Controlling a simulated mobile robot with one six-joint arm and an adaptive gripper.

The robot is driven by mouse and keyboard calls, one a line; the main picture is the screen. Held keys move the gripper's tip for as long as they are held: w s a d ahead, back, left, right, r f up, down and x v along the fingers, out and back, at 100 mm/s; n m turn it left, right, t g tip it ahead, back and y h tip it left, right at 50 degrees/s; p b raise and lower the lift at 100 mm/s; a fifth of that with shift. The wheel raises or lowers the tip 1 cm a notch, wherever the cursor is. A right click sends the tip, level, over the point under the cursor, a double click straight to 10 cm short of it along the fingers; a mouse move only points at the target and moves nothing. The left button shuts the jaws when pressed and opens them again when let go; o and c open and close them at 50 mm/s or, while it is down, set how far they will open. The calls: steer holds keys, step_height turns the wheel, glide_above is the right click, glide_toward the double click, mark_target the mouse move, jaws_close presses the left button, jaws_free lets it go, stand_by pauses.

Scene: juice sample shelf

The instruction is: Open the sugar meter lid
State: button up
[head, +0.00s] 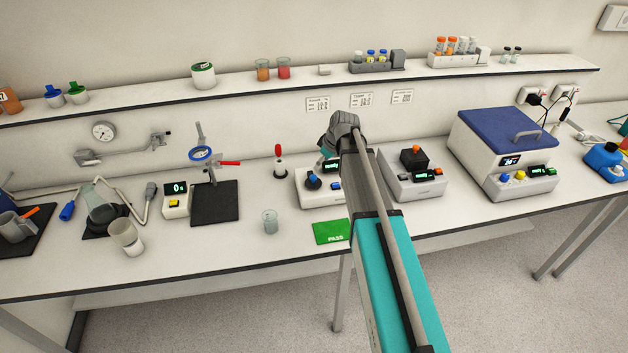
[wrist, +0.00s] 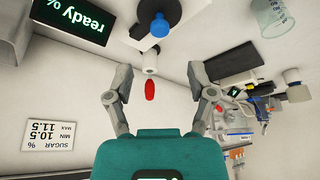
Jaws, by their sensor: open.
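The sugar meter (head: 322,199) is a pale box on the bench with a lit "ready" display (wrist: 70,22), which the wrist view shows upside down at its upper left. Its dark round lid (head: 312,183) sits on top at the left, looking down over the meter. In the wrist view, a blue knob (wrist: 160,27) stands out from the dark lid at the top edge. My gripper (wrist: 159,72) is open and empty, fingers spread wide, with the knob beyond the fingertips and apart from them.
A red-topped dropper (head: 279,161) stands left of the meter and shows between my fingers (wrist: 149,90). A second meter (head: 413,183) is to the right. A beaker (head: 270,222) and green PASS mat (head: 331,232) lie in front. The shelf (head: 300,87) runs above.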

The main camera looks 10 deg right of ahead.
mark_target(314, 176)
steer(key=shift+b+x, duration=3.55)
steer(key=shift+x, duration=0.6)
